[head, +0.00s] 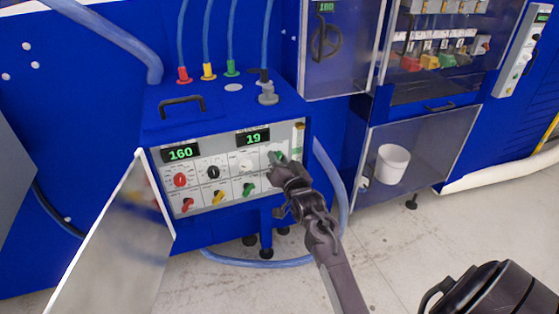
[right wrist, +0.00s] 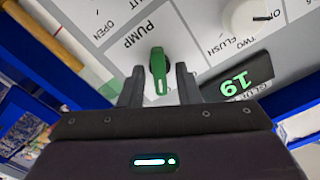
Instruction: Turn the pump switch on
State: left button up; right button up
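The pump switch (right wrist: 159,72) is a green lever on a panel cell labelled PUMP in the right wrist view, where the picture is turned. In the head view, it is partly hidden behind my right gripper (head: 279,164) at the upper right of the control panel (head: 230,204). In the right wrist view, my right gripper (right wrist: 160,83) has its two fingers apart, one on each side of the lever. Gaps show between the lever and the fingers, so it does not look clamped. My left gripper is not in view.
The blue machine's panel has displays reading 160 (head: 181,153) and 19 (head: 253,137), with red, black, yellow and green knobs below. A transparent door (head: 118,245) stands open at left. A hose (head: 330,185) hangs beside the machine. A white bucket (head: 393,163) stands at right.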

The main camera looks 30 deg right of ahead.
jog(key=b+v, duration=0.1)
jog(key=v, duration=0.6)
jog(key=shift+s+a+b, duration=0.1)
jog(key=shift+s+b, duration=0.25)
jog(key=shift+s, duration=0.05)
dwell(0.3)
